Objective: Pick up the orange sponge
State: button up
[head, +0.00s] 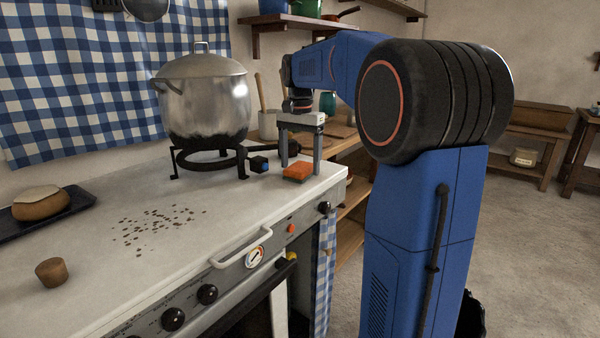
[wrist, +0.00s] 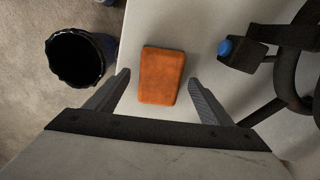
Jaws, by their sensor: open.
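The orange sponge (head: 298,171) lies flat on the white stove top, near its right front corner. In the wrist view the sponge (wrist: 162,76) is a rounded rectangle, with its lower end between the open fingers. My gripper (head: 300,165) points down over the sponge, with a finger on each side of it. In the wrist view my gripper (wrist: 163,90) is open and empty, with a gap between each finger and the sponge. I cannot tell exactly how high the fingertips are above the stove top.
A large metal pot (head: 203,98) stands on a black burner ring (head: 215,163) left of the sponge. A black block with a blue knob (head: 259,163) sits close to the sponge. Dark crumbs (head: 155,228) and a brown cork (head: 50,271) lie on the stove top's clearer left part.

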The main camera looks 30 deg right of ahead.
aim_at(300, 166)
jog(key=shift+f, duration=0.6)
jog(key=c, duration=1.1)
notch_tip(300, 166, up, 10)
jog(key=o, duration=0.5)
jog(key=shift+c, duration=0.2)
jog(key=c, duration=0.4)
